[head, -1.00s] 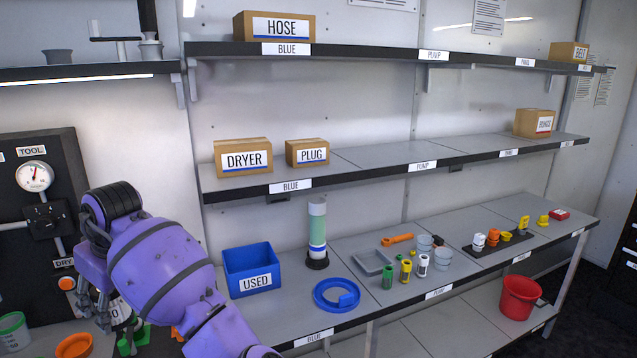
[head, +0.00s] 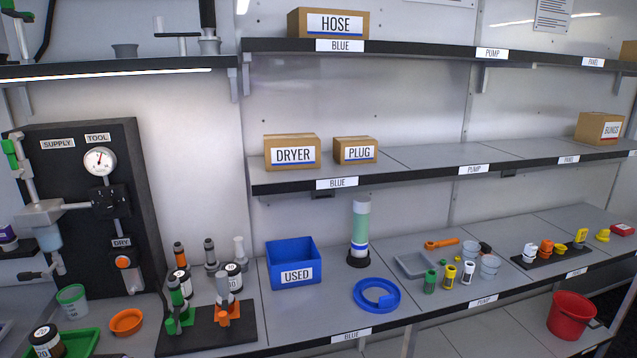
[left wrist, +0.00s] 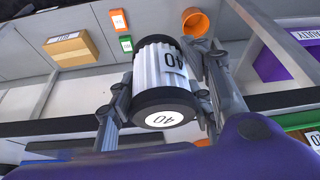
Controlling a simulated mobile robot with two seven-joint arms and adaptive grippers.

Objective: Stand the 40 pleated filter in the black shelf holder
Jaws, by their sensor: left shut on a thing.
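The 40 pleated filter (left wrist: 160,68) shows in the left wrist view, white and ribbed with black end caps and a white 40 label on the near cap. My left gripper (left wrist: 163,85) is shut on it, one finger on each side. The head view shows neither gripper nor this filter. I cannot tell for sure which thing is the black shelf holder. A black strip (head: 535,262) farther right carries small white, orange and yellow parts.
A blue USED bin (head: 294,283), a blue ring (head: 367,308) and a clear tube (head: 360,222) stand on the bench. A gauge panel (head: 147,205) rises at left. An orange cup (left wrist: 195,20) and a cardboard box (left wrist: 70,48) show beyond the filter.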

